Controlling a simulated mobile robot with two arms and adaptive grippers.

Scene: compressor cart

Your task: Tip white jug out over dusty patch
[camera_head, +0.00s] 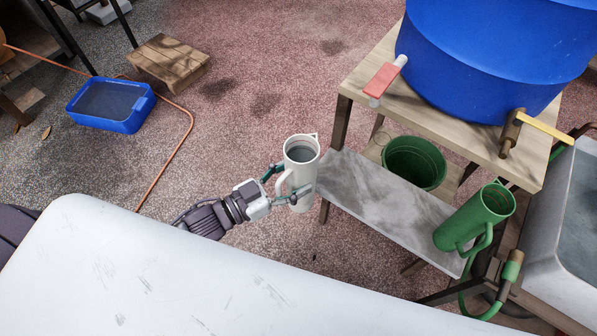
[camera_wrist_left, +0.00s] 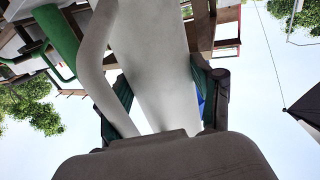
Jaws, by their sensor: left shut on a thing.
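The white jug (camera_head: 302,152) is upright in the head view, with grey liquid visible inside its mouth. My left gripper (camera_head: 281,186) is shut on the jug at its handle side and holds it up beside the grey shelf. In the left wrist view the white jug (camera_wrist_left: 150,60) fills the middle, between the green fingers of my left gripper (camera_wrist_left: 162,100). I cannot tell which is the dusty patch. My right gripper is not in view.
A grey shelf (camera_head: 375,205) with a green jug (camera_head: 478,215) adjoins the jug's right. A green bucket (camera_head: 413,163) and a blue barrel (camera_head: 490,60) stand beyond. A blue tub (camera_head: 110,103), wooden block (camera_head: 168,62) and orange hose (camera_head: 178,150) lie left. A pale scratched surface (camera_head: 130,270) fills the front.

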